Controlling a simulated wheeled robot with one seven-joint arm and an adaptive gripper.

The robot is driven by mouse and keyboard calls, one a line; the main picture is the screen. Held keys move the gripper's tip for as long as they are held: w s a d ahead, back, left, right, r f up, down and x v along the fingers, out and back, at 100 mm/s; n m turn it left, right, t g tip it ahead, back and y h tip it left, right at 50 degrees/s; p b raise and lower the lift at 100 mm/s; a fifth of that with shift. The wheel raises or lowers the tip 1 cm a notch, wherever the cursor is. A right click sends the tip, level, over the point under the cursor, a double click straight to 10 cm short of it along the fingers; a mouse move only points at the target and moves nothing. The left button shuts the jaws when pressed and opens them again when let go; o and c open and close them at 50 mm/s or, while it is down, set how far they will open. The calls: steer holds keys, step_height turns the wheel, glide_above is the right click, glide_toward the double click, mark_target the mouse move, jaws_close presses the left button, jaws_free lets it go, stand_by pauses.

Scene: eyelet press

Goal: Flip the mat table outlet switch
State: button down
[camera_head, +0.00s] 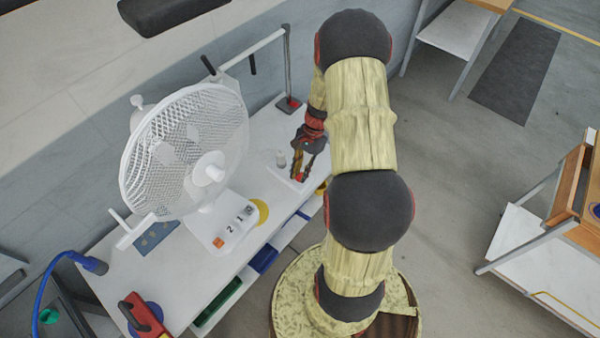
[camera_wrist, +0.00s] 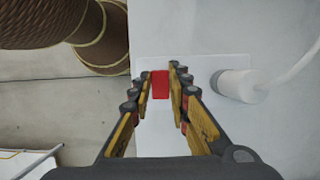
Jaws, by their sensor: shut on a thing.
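The outlet switch is a small red rocker (camera_wrist: 160,84) on a white outlet plate (camera_wrist: 206,70) in the wrist view. My gripper (camera_wrist: 159,82) has its two yellow and black fingers on either side of the red switch, closed on it. In the head view my gripper (camera_head: 300,174) points down at the outlet near the far right end of the white table (camera_head: 180,280).
A large white fan (camera_head: 190,150) with numbered buttons stands on the table, left of my gripper. A grey post with a red base (camera_head: 289,103) stands behind the gripper. A red tool (camera_head: 140,315) and a blue hose (camera_head: 55,275) are at the near left.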

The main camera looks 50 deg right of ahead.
steer(key=c, duration=1.7)
jaws_free()
steer(key=v, duration=1.2)
steer(key=shift+w, duration=0.1)
